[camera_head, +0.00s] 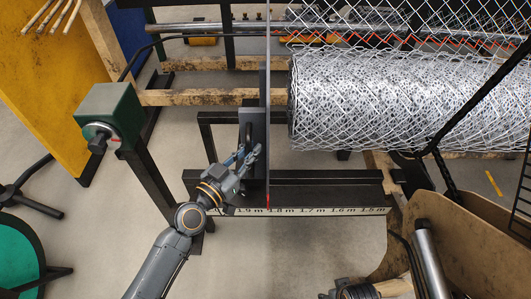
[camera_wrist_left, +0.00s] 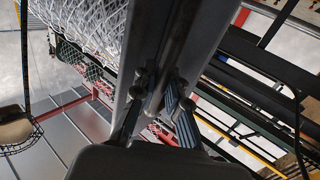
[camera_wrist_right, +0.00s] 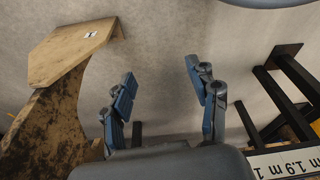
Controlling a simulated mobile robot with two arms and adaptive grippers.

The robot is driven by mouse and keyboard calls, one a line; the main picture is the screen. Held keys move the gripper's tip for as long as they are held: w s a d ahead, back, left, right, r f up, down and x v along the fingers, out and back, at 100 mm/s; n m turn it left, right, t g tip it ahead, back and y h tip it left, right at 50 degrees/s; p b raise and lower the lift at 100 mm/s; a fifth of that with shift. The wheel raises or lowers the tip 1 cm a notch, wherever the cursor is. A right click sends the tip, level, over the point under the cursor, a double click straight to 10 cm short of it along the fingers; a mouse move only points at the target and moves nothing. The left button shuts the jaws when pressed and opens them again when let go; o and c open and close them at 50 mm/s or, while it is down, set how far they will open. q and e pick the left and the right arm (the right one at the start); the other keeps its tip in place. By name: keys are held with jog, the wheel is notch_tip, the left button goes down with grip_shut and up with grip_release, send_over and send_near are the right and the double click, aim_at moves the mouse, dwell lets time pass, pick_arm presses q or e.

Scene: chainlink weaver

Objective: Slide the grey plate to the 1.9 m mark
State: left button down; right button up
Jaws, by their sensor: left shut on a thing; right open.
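The grey plate (camera_head: 267,95) stands upright and edge-on in the head view, left of the mesh roll. A dark handle block (camera_head: 251,115) sits on its left side. A red pointer at its lower end (camera_head: 268,201) lies over the scale (camera_head: 325,211), between the 1.9 m and 1.8 m marks. My left gripper (camera_head: 251,156) is shut on the plate's handle. In the left wrist view its fingers (camera_wrist_left: 160,92) close around an upright grey bar. My right gripper (camera_wrist_right: 160,74) is open and empty in the right wrist view, above bare floor.
The wire mesh roll (camera_head: 385,98) lies right of the plate, with a gap between. A green box (camera_head: 112,108) with a dark knob stands at left on a black post. Worn wooden beams (camera_head: 205,97) cross behind. A brown curved panel (camera_head: 425,235) stands lower right.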

pick_arm(q)
jog(key=a+b, duration=0.1)
jog(key=a, duration=0.5)
jog(key=shift+b, duration=0.4)
pick_arm(e)
notch_tip(320, 180, up, 8)
jog(key=w, duration=0.1)
jog(key=shift+w, duration=0.25)
pick_arm(q)
jog(key=shift+f, duration=0.15)
jog(key=c, duration=1.8)
grip_release()
jog(key=shift+o, duration=0.8)
jog(key=shift+s, duration=0.1)
pick_arm(e)
jog(key=shift+s+a+r, duration=0.1)
pick_arm(q)
jog(key=v, duration=1.2)
